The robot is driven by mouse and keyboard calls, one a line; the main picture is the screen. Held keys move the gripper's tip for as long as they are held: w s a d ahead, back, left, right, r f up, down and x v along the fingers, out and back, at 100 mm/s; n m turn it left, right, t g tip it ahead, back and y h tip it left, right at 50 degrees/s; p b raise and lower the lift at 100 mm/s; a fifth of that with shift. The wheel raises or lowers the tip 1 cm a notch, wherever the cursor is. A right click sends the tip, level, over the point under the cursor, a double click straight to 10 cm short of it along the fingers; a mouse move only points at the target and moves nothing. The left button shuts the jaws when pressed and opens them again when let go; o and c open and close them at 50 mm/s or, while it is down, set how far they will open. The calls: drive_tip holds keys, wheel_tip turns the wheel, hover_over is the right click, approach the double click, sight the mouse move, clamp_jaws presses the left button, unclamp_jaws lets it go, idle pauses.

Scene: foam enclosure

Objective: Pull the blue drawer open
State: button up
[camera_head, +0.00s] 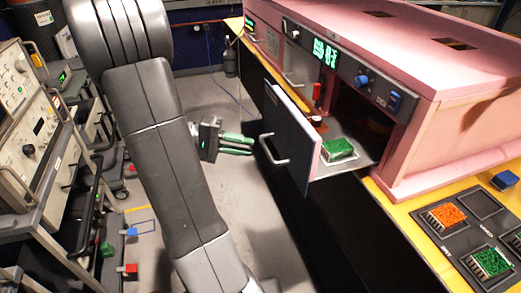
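A drawer stands out from the pink cabinet (450,60), with a gap between its front and the cabinet face. Its front panel (292,130) looks grey rather than blue and has a pale bar handle (268,150). A green block (339,149) sits on its grey tray (355,163). My gripper (252,146) has green fingers that point right toward the handle. The fingertips look just left of the handle, and I see no grip on it. The two fingers lie close together from this angle, so their opening is unclear.
A control panel with a green display (325,52) and blue knobs is above the drawer. A yellow bench (405,212) holds a black tray (450,250) with orange and green blocks. Equipment racks (35,150) stand at left.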

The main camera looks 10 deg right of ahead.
sight(269, 151)
drive_tip(key=v, duration=0.7)
drive_tip(key=shift+d, duration=0.1)
drive_tip(key=x, duration=1.4)
drive_tip(key=shift+p, duration=0.3)
drive_tip(key=shift+s, duration=0.1)
